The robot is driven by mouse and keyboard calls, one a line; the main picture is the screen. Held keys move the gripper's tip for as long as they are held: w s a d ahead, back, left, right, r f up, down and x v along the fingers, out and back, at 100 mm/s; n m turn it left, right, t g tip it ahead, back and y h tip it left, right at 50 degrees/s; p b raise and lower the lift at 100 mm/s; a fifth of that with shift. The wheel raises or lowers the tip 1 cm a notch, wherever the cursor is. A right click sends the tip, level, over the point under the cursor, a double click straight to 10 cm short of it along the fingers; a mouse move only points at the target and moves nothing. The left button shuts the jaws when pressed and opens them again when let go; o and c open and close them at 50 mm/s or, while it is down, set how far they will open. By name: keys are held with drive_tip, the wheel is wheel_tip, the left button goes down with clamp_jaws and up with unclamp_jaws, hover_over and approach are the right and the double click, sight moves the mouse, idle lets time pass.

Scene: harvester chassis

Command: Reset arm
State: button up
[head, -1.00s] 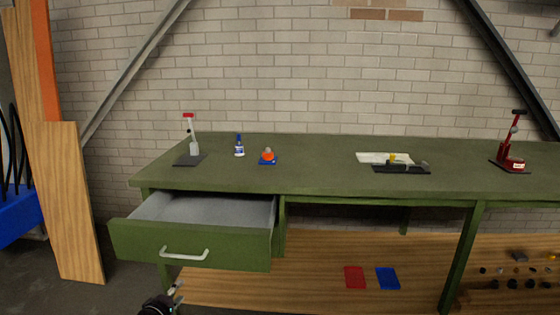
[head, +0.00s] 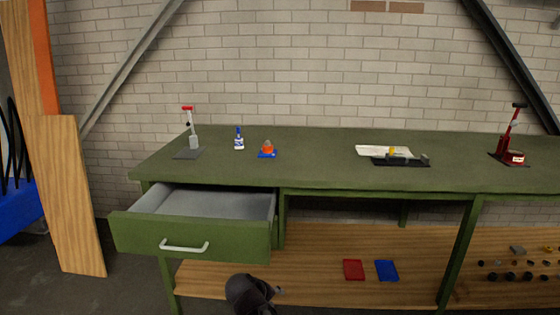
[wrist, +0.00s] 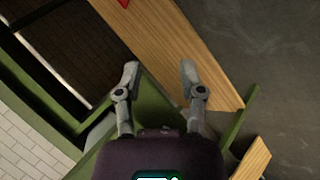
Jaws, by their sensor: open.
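My gripper (wrist: 159,72) is open in the wrist view, its two grey fingers spread with nothing between them. Behind the fingers I see green bench framing (wrist: 150,100) and a wooden board (wrist: 180,45).
The green workbench (head: 320,160) carries a grey-and-red press (head: 193,140), a blue-white bottle (head: 239,140), an orange item on a blue base (head: 267,149), a black fixture (head: 400,160) and a red press (head: 512,145). Red (head: 353,269) and blue (head: 387,270) trays lie on the lower shelf.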

drive_tip(key=s+d+f+m+g+y, duration=0.2)
drive_tip(key=s+d+m+g+y, duration=0.15)
drive_tip(key=d, duration=0.55)
drive_tip(key=s+d+f+m+g+y, duration=0.2)
drive_tip(key=s+d+f+m+g, duration=0.15)
drive_tip(key=d, duration=0.55)
wheel_tip(320, 180, up, 28)
drive_tip(key=s+p, duration=0.1)
drive_tip(key=p, duration=2.6)
drive_tip(key=shift+d+t, duration=0.25)
drive_tip(key=shift+t, duration=0.05)
